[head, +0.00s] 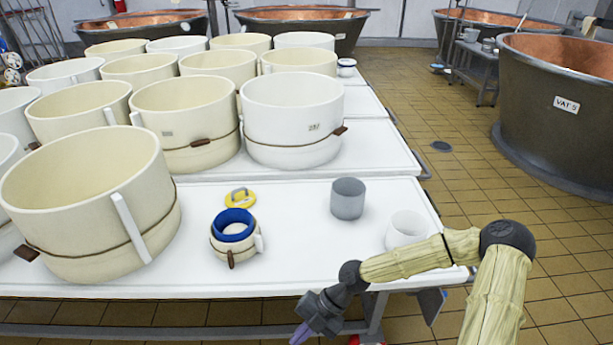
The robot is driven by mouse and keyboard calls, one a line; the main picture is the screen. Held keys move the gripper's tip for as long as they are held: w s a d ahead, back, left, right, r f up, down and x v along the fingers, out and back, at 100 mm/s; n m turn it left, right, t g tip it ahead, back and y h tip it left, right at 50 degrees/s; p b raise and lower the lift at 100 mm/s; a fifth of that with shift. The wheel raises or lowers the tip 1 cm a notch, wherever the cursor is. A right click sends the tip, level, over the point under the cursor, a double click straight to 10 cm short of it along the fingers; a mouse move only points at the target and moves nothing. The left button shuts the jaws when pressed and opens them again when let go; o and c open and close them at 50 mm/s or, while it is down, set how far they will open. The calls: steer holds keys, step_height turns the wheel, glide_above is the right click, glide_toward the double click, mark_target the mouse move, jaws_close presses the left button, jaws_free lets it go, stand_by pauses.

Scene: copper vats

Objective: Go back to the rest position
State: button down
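My gripper (302,333) hangs low at the bottom of the head view, in front of the table's front edge and apart from the objects on it. Its dark body and a purple fingertip show, but whether the fingers are open or shut is unclear. My arm comes in from the bottom right and bends over the table's front right corner. On the white table (290,278) stands a small cream mould (222,254) with a blue ring (233,225) in its top. A yellow disc with a handle (240,198) lies behind it.
A grey cup (347,199) and a white cup (405,229) stand at the table's right, the white one close behind my forearm. Large cream moulds (83,190) crowd the left and back. Copper vats (560,120) stand beyond. Tiled floor (470,190) on the right is mostly clear.

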steer(key=s+d+r+m+t+h, duration=0.15)
steer(key=d+r+m+h, duration=0.4)
steer(key=m, duration=0.55)
steer(key=d+r+m+t+h, duration=0.2)
steer(key=d+r+m, duration=0.4)
steer(key=d+m, duration=0.45)
step_height(320, 180, up, 40)
steer(key=s+m+t+p, duration=0.1)
steer(key=m+p, duration=0.9)
steer(key=p, duration=2.2)
steer(key=shift+d+f+t, duration=0.2)
steer(key=shift+d+t, duration=0.2)
steer(key=shift+t, duration=0.75)
steer(key=shift+m, duration=0.25)
